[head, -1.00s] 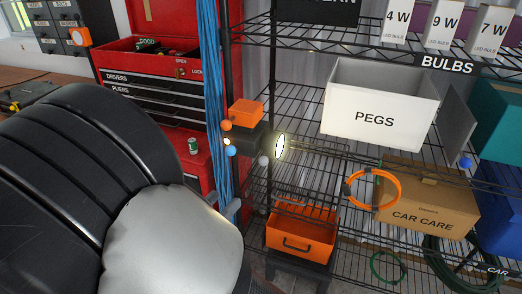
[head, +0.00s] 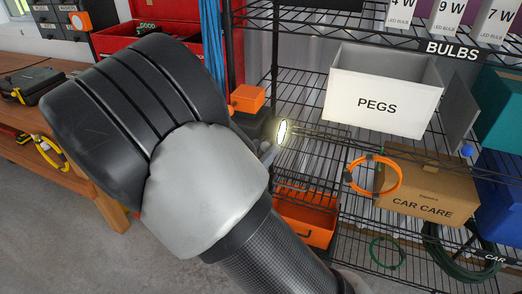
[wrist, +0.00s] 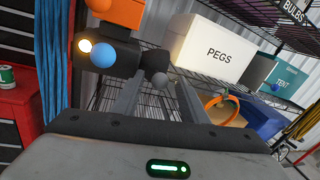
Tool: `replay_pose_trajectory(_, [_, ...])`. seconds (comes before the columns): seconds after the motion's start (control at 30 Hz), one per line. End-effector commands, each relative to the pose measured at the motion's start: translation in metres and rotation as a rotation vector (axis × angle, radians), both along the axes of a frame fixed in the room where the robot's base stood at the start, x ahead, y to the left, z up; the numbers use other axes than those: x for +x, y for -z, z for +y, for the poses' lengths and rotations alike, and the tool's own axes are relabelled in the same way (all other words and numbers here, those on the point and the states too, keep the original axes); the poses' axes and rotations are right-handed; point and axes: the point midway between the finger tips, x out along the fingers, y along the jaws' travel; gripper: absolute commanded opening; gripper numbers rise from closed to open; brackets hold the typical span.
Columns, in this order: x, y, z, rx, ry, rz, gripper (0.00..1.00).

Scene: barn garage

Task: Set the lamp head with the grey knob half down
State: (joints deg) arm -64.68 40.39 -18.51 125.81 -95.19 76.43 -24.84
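The work lamp has dark heads with coloured knobs. The grey knob (wrist: 160,81) shows in the wrist view on the right-hand dark head (wrist: 153,60). That head's lit face (head: 283,132) points right in the head view and looks about level.
A wire shelf holds a white PEGS box (head: 380,105), a CAR CARE carton (head: 430,195) and an orange cable loop (head: 375,177), right of the lamp. Blue cords (wrist: 48,60) hang close on the left. An orange bin (head: 305,222) stands below.

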Motion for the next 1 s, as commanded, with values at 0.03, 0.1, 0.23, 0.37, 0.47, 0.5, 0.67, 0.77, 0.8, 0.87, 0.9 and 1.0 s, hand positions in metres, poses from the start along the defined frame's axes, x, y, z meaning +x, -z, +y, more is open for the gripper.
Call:
replay_pose_trajectory(0.03, [0.0003, 0.0000, -0.0002, 0.000, 0.000, 0.000, 0.40])
replay_pose_trajectory(0.1, [0.0003, 0.0001, -0.0001, 0.000, 0.000, 0.000, 0.40])
replay_pose_trajectory(0.23, [0.0001, 0.0001, -0.0001, 0.000, 0.000, 0.000, 0.33])
replay_pose_trajectory(0.37, [0.0000, 0.0001, 0.0001, 0.000, 0.000, 0.000, 0.11])
replay_pose_trajectory(0.47, [-0.0001, 0.0001, 0.0000, 0.000, 0.000, 0.000, 0.00])
replay_pose_trajectory(0.5, [-0.0002, 0.0002, 0.0001, 0.000, 0.000, 0.000, 0.00])
replay_pose_trajectory(0.67, [-0.0002, 0.0012, 0.0001, 0.018, 0.001, -0.006, 0.00])
replay_pose_trajectory(0.77, [-0.0002, 0.0026, 0.0000, 0.051, 0.001, -0.018, 0.00])
replay_pose_trajectory(0.8, [-0.0001, 0.0033, 0.0000, 0.069, 0.001, -0.024, 0.00])
replay_pose_trajectory(0.87, [-0.0001, 0.0043, 0.0002, 0.101, 0.001, -0.036, 0.00])
replay_pose_trajectory(0.9, [-0.0001, 0.0051, 0.0003, 0.126, 0.001, -0.045, 0.00])
replay_pose_trajectory(1.0, [0.0001, 0.0077, 0.0005, 0.190, 0.001, -0.068, 0.00])
